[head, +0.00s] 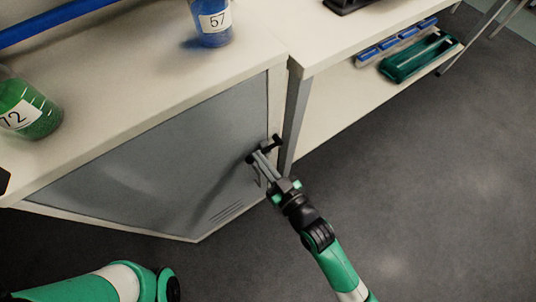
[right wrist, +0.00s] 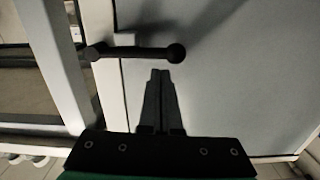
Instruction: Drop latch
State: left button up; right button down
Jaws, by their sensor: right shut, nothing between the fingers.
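In the right wrist view the latch (right wrist: 135,53) lies level across the seam between the door and the pale frame. My right gripper (head: 262,156) is shut and empty in front of the latch, hiding part of its middle. In the right wrist view its fingertips (right wrist: 160,73) appear just below the bar, near the round right end; I cannot tell whether they touch. My left gripper is out of view; only my left arm shows at the lower left.
A blue-filled container labelled 57 (head: 212,22) and a green-filled one labelled 72 (head: 28,108) stand on the cabinet top. An open shelf unit to the right holds a green tray (head: 418,57) and a blue strip (head: 396,42). The floor (head: 420,190) at right is clear.

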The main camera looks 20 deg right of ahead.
jog(key=shift+a+f+n, duration=0.15)
jog(key=shift+f+n, duration=0.35)
jog(key=shift+n, duration=0.1)
jog(key=shift+f, duration=0.15)
notch_tip(320, 180, up, 5)
jog(key=p, duration=0.5)
jog(key=v, duration=1)
jog(key=shift+s+f, duration=0.3)
jog(key=shift+s, duration=0.1)
